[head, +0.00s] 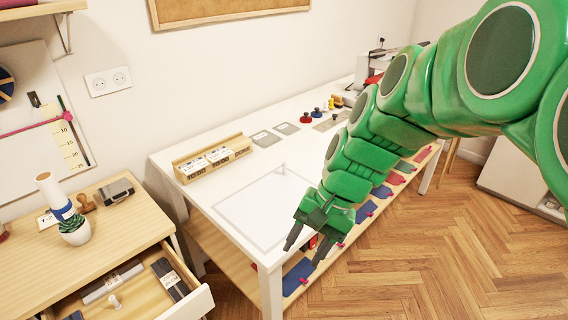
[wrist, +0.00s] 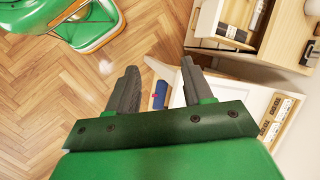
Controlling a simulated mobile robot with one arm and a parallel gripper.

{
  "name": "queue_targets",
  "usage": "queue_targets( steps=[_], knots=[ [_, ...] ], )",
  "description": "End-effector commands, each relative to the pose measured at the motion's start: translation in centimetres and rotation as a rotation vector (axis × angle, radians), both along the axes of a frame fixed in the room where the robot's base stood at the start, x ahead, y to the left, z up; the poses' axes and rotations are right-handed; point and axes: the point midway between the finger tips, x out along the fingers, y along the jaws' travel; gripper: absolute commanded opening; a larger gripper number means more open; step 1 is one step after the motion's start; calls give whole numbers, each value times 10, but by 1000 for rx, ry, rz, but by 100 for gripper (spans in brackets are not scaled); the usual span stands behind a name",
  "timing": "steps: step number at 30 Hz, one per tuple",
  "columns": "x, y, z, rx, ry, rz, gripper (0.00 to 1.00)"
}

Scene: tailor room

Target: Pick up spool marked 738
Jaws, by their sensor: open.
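Small spool-like pieces stand toward the far end of the white table (head: 240,190) in the head view: a red one (head: 305,119), a blue one (head: 317,112) and a yellow one (head: 331,104). They are too small for any marking to be read, so I cannot tell which is 738. My gripper (head: 303,252) is open and empty, pointing down by the table's near front edge, well apart from these pieces. In the wrist view my gripper (wrist: 160,78) shows its two fingers spread, with floor and the table's edge beyond them.
A wooden rack (head: 213,167) with labelled cards stands on the table, with grey flat pieces (head: 266,138) beside it. Blue and red items lie on the lower shelf (head: 235,262). An open drawer (head: 197,305) juts from the wooden cabinet at left. Wooden floor (head: 400,270) is clear at right.

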Motion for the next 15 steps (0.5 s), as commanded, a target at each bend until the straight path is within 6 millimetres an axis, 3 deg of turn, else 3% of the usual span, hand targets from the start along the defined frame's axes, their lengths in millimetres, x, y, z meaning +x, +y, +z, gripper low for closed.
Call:
queue_targets(
  steps=[15],
  knots=[
    [126, 53, -6, 242, 132, -326, 51]
  ],
)
